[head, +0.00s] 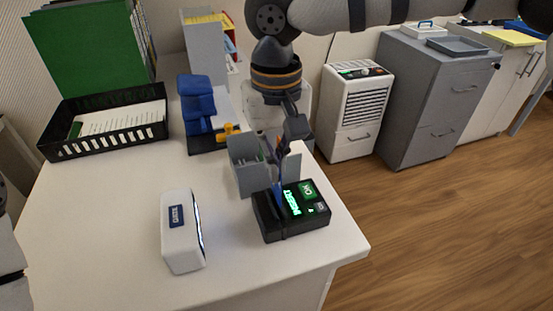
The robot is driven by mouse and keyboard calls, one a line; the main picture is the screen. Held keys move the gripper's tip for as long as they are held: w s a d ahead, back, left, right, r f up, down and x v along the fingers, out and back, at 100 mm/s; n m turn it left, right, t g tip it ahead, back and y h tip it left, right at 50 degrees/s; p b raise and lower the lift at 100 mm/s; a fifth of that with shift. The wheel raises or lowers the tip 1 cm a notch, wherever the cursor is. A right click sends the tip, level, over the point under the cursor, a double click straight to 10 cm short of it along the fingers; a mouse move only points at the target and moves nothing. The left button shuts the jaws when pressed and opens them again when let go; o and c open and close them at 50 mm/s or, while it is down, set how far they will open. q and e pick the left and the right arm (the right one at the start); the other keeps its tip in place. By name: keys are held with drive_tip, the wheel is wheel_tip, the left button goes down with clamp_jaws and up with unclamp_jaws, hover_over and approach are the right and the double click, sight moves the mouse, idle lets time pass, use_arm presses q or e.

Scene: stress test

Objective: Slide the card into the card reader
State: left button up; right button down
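The card reader (291,222) is a black box near the right edge of the white desk, with a lit green display and a green OK area on top. My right gripper (278,164) points down over the reader's left part. Its grey finger pads are shut on the card (281,172), a thin blue piece with a bit of orange, held upright. The card's lower edge is close to the reader's top; I cannot tell if it is in the slot, which the pads partly hide. My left gripper is not in view.
A white device with a blue label (176,216) stands left of the reader. A black tray with papers (100,148), a blue and yellow object (198,105) and a green binder (90,45) are farther back. The desk front is clear. Cabinets (430,100) stand beyond.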

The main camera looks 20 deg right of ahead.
drive_tip(key=shift+f, duration=0.15)
drive_tip(key=shift+f+b, duration=0.3)
drive_tip(key=shift+f, duration=2.1)
drive_tip(key=c, duration=1.7)
unclamp_jaws()
wheel_tip(320, 180, up, 12)
drive_tip(key=shift+r, duration=0.1)
